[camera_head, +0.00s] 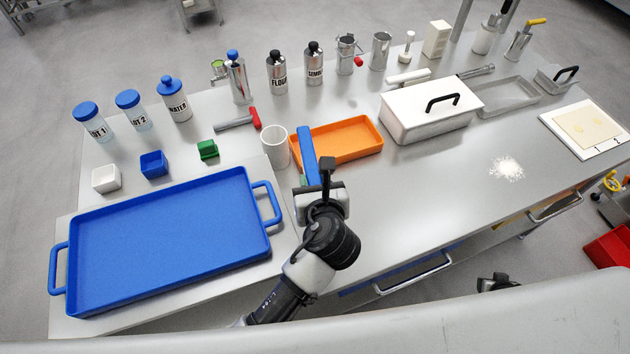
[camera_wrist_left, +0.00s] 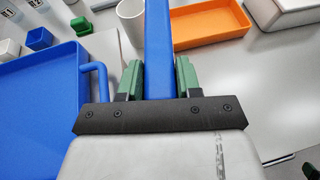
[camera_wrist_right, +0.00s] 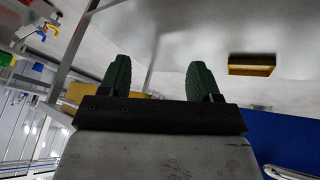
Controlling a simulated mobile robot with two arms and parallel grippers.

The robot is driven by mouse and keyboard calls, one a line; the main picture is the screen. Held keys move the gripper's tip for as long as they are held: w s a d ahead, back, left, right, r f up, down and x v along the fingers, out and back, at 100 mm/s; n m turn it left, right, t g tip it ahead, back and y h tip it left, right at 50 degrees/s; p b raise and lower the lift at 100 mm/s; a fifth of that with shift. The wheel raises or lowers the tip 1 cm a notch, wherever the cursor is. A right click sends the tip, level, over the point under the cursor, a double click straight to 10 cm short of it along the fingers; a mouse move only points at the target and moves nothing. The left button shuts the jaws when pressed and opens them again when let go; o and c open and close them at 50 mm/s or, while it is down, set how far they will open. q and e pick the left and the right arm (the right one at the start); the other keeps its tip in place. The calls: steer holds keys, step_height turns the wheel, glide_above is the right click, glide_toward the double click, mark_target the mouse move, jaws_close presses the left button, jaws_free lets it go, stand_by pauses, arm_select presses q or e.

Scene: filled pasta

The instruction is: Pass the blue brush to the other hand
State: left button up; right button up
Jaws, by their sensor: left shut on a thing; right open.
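The blue brush (camera_head: 308,152) shows in the head view as a long blue bar rising from my left gripper (camera_head: 322,190), above the table and just left of the orange tray. In the left wrist view the brush (camera_wrist_left: 159,48) stands between the two green fingers of my left gripper (camera_wrist_left: 159,80), which is shut on it. The brush's far end runs out of that view. My right gripper (camera_wrist_right: 159,80) is open and empty in the right wrist view, its green fingers wide apart. In the head view a dark part of my right arm shows at the lower right edge of the table.
A big blue tray (camera_head: 258,243) lies at the left. A white cup (camera_head: 275,147) and an orange tray (camera_head: 345,158) stand close to the brush. A white lidded box (camera_head: 400,122) is further right. The table's front right is clear except for flour (camera_head: 507,168).

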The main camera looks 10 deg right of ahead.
steer(key=s+a+f+n+g+y, duration=0.1)
steer(key=s+a+f+n, duration=0.1)
steer(key=s+a, duration=0.4)
steer(key=s+a+f+n+g+y, duration=0.1)
steer(key=s+a+f, duration=0.4)
steer(key=a, duration=0.9)
steer(key=s+a+f+n+g+y, duration=0.2)
steer(key=s+a+f+n, duration=0.1)
steer(key=s+a, duration=0.5)
steer(key=shift+s+a+f, duration=0.2)
steer(key=shift+a+f, duration=0.55)
steer(key=shift+a, duration=0.5)
steer(key=shift+s, duration=0.1)
